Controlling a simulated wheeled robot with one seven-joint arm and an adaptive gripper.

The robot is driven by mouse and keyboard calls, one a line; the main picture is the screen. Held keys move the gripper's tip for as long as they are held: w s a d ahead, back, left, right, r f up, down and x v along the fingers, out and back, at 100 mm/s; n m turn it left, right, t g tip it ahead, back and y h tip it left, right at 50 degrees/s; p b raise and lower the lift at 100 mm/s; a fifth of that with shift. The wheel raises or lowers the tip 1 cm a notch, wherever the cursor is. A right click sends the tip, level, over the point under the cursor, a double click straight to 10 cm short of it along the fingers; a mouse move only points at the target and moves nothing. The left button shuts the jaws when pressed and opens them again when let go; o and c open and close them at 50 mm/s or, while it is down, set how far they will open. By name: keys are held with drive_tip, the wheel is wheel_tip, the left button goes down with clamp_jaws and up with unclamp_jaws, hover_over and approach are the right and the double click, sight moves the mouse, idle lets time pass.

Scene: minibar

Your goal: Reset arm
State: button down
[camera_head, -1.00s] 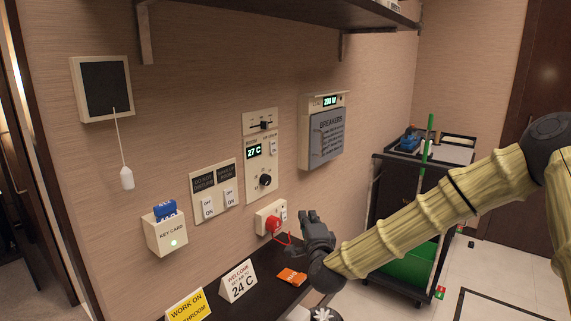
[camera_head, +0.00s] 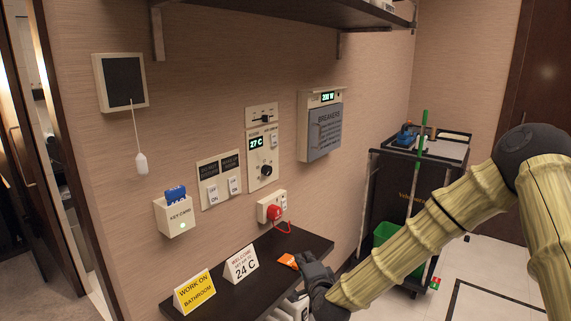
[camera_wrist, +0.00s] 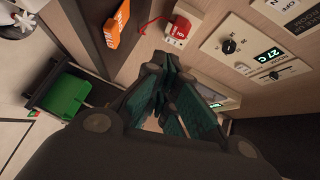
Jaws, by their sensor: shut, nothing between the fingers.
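My arm reaches in from the right in the head view. My gripper (camera_head: 308,266) is at the right part of the dark shelf (camera_head: 240,290), close to a small orange packet (camera_head: 288,261). In the wrist view, my gripper (camera_wrist: 160,72) is shut and empty, with its dark green finger pads together. The orange packet (camera_wrist: 117,25) shows there at the top. A red plug (camera_wrist: 180,27) in a wall socket is just above the fingertips in that view.
Signs reading "24 C" (camera_head: 241,264) and "WORK ON BATHROOM" (camera_head: 195,291) stand on the shelf. The wall holds a key card holder (camera_head: 175,215), switches (camera_head: 220,181), a thermostat (camera_head: 262,150) and a breaker box (camera_head: 323,128). A housekeeping cart (camera_head: 400,185) stands behind my arm.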

drive_tip(key=s+d+f+n+g+b, duration=0.1)
drive_tip(key=s+d+f+n+g, duration=0.2)
drive_tip(key=s+f, duration=0.85)
drive_tip(key=s+d+f+n+g, duration=0.1)
drive_tip(key=s+f+n+g, duration=0.3)
drive_tip(key=s+f, duration=0.7)
drive_tip(key=s+d+f+n+g+h, duration=0.1)
drive_tip(key=s+d+f+n+g, duration=0.1)
drive_tip(key=s, duration=0.7)
drive_tip(key=s+d+f+n+g+h, duration=0.1)
drive_tip(key=s+d+f+n+g, duration=0.1)
drive_tip(key=s+d+f, duration=0.4)
drive_tip(key=s+d+f+n+g+h+b, duration=0.1)
drive_tip(key=s+d+f+g, duration=0.3)
drive_tip(key=s, duration=0.8)
wheel_tip(320, 180, down, 2)
drive_tip(key=shift+s+d+f+n+g, duration=0.2)
drive_tip(key=shift+s+d+n+g, duration=0.1)
drive_tip(key=shift+d+n, duration=0.35)
